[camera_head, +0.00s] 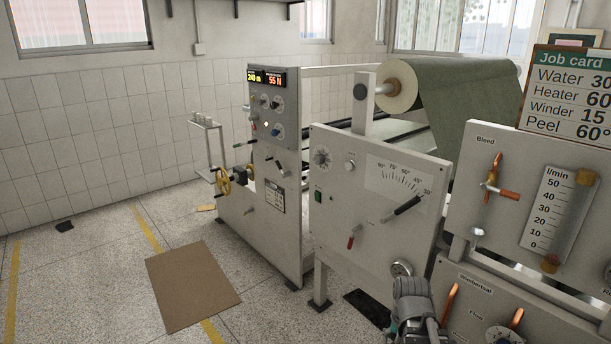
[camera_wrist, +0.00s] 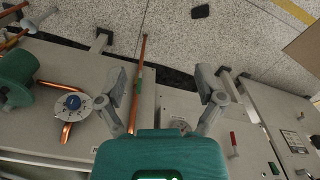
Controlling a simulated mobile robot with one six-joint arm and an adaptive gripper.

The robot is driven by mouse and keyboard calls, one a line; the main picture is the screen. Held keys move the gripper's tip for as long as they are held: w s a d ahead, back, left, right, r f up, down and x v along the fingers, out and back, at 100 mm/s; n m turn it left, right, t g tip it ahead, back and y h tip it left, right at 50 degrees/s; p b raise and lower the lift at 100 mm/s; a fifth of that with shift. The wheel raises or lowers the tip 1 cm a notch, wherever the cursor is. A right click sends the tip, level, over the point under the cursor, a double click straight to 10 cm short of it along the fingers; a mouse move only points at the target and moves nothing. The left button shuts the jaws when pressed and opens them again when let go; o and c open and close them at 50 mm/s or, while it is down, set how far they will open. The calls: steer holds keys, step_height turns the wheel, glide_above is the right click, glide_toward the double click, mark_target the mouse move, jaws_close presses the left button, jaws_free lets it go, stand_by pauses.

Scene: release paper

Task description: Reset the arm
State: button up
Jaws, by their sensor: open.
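My gripper shows in the wrist view (camera_wrist: 165,92), its two grey fingers spread wide apart with nothing between them. Beyond the fingers are the speckled floor and the lower fronts of the machine cabinets. In the head view part of my arm (camera_head: 413,310) shows at the bottom, in front of the gap between the peel-angle panel (camera_head: 345,215) and the flow panel (camera_head: 480,308). The fingertips cannot be made out there. The black-handled peel lever (camera_head: 405,206) points up and right, toward the low end of its scale.
A large paper roll (camera_head: 465,100) sits above the machine. A job card (camera_head: 570,90) stands at the right. A Bleed panel (camera_head: 497,190) carries copper handles and a flow tube (camera_head: 558,215). A brown mat (camera_head: 193,286) lies on open floor at the left.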

steer(key=a+n, duration=0.5)
steer(key=a, duration=0.2)
steer(key=shift+s, duration=0.15)
steer(key=shift+f, duration=0.1)
steer(key=c, duration=0.4)
